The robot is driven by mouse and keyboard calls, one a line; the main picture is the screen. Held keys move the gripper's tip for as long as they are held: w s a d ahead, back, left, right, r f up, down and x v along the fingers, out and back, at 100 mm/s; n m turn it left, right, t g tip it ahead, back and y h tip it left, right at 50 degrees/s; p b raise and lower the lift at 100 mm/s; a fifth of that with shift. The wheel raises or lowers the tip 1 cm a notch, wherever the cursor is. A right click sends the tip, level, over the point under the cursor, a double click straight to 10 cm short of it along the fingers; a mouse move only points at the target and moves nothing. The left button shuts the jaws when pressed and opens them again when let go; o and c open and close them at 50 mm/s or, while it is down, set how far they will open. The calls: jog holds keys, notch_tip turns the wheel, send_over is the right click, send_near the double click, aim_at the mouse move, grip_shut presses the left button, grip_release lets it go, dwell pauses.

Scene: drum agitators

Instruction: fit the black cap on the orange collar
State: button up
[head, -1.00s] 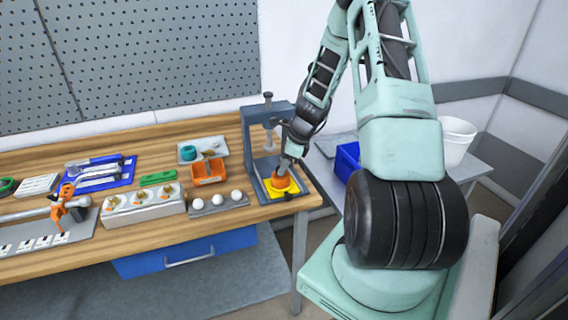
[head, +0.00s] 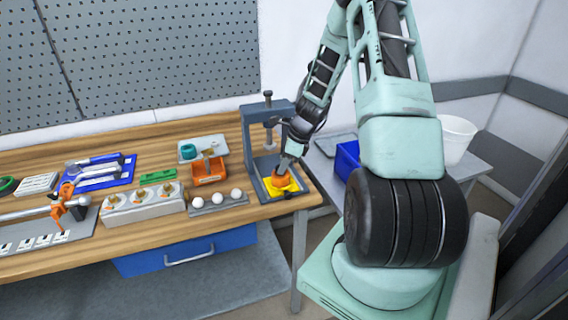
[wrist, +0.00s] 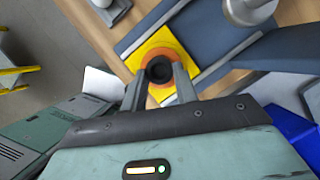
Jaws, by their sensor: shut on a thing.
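The orange collar (head: 279,181) sits on a yellow plate (head: 269,188) at the base of a grey press-like stand. In the wrist view the orange collar (wrist: 172,53) shows as a ring around and below the black cap (wrist: 159,70). My gripper (wrist: 161,79) is shut on the black cap, one finger on each side. In the head view my gripper (head: 284,168) points down right over the collar, and the cap is hidden there. I cannot tell whether the cap touches the collar or is held just above it.
The grey stand (head: 252,120) rises close behind my gripper, with a vertical spindle. To its left are an orange bin (head: 209,178), a grey tray with white balls (head: 216,206) and a white block with brass fittings (head: 142,212). A blue bin (head: 347,160) stands to the right.

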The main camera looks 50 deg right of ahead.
jog(key=shift+f, duration=0.15)
jog(key=shift+f+b, duration=0.4)
jog(key=shift+f, duration=0.1)
dwell(0.9)
jog(key=o, duration=1)
jog(key=b+v, duration=0.2)
jog(key=v, duration=1.5)
jog(key=shift+s+d+r, duration=0.1)
jog(key=shift+d+r, duration=0.05)
jog(key=shift+r, duration=0.05)
